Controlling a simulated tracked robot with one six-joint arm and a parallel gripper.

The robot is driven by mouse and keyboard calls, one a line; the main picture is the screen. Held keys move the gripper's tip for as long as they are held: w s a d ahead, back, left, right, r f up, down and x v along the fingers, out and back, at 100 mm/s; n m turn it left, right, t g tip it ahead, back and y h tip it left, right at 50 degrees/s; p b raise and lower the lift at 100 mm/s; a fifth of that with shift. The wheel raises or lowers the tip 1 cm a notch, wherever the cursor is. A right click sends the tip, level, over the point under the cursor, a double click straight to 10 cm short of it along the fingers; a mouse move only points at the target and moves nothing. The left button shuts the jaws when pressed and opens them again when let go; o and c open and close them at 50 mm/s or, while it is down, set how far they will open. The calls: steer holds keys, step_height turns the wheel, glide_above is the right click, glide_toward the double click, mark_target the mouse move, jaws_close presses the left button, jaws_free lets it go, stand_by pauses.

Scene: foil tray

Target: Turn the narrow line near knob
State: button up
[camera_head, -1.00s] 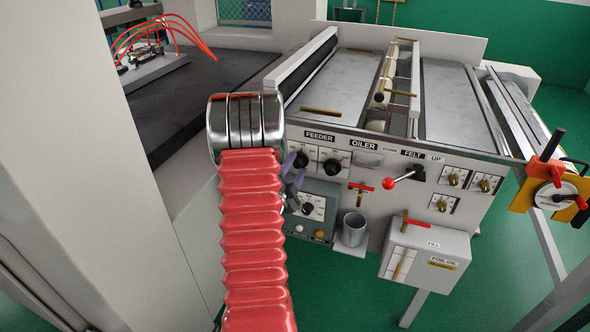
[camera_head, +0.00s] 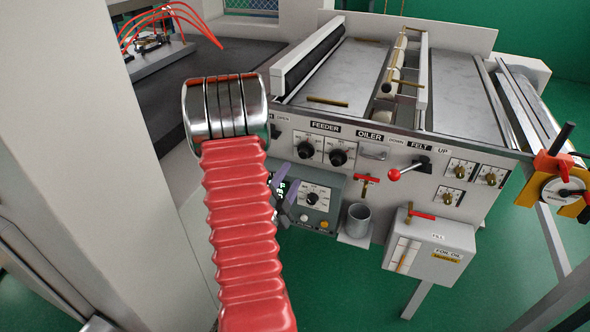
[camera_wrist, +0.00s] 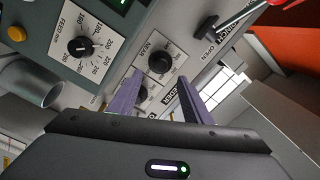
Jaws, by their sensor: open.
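The near knob (camera_wrist: 160,61) is black on a white plate marked NEAR in the wrist view. It appears to be the left knob (camera_head: 306,150) under the FEEDER label in the head view. A second black knob (camera_head: 338,157) sits to its right; in the wrist view it is partly hidden by a finger. My gripper (camera_wrist: 158,82) is open, its two purple fingers apart with nothing between them. The near knob lies just beyond the fingertips. In the head view my gripper (camera_head: 284,196) is largely hidden behind my red arm, lower left of the knob.
A feed dial (camera_head: 312,198) on a green-grey box sits below the knobs, with a grey cup (camera_head: 357,222) beside it. A red-handled valve (camera_head: 366,181) and red-ball lever (camera_head: 393,175) project at right. A black lever (camera_wrist: 207,27) by OPEN is close in the wrist view.

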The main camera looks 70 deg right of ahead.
steer(key=a, duration=0.3)
steer(key=shift+w+a, duration=0.15)
steer(key=shift+a, duration=0.15)
steer(key=shift+f, duration=0.15)
stand_by(0.4)
